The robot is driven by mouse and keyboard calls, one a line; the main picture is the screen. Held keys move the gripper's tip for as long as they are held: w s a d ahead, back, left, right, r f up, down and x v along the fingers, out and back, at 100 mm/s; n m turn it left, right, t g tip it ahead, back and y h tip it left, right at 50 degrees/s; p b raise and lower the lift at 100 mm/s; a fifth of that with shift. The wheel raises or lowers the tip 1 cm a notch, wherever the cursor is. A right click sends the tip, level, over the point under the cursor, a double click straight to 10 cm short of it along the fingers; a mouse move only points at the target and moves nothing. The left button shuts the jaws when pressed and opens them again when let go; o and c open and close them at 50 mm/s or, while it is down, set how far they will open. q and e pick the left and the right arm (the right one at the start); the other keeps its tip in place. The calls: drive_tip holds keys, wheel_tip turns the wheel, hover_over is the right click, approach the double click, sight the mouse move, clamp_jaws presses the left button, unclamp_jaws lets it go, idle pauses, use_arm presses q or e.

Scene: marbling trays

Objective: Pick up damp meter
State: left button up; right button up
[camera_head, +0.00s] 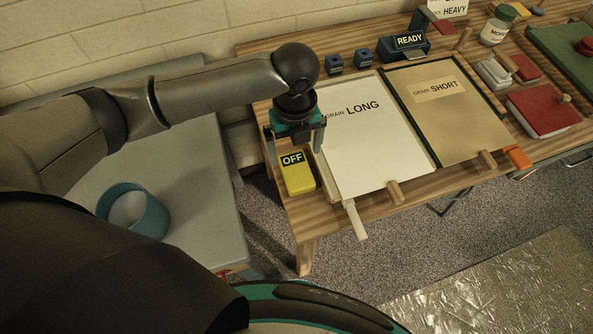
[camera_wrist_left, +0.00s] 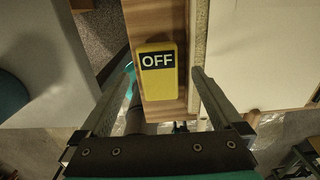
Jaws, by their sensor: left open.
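The damp meter, a yellow block with a black OFF display (camera_head: 298,178), lies on the left end of the wooden table (camera_head: 345,222). My left gripper (camera_head: 294,146) points down just behind and above it in the head view, with its fingers apart and nothing between them that it grips. In the left wrist view the damp meter (camera_wrist_left: 158,84) shows between the two open fingers (camera_wrist_left: 163,72), and I cannot tell the exact height gap. My right gripper is not in view.
A white board marked LONG (camera_head: 365,150) lies close to the right of the meter, with a pale stick (camera_head: 355,220) at its front. A tan board marked SHORT (camera_head: 450,130) is beyond. A grey table (camera_head: 200,200) with a blue ring-shaped bowl (camera_head: 152,220) stands at left.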

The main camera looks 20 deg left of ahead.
sight(294, 163)
use_arm(q)
wheel_tip(294, 163, down, 4)
drive_tip(key=shift+s+a+f+b, duration=0.1)
drive_tip(key=shift+b, duration=0.2)
drive_tip(key=shift+c, duration=0.4)
drive_tip(key=c, duration=1.3)
wheel_tip(294, 163, up, 20)
drive_tip(key=p, duration=0.3)
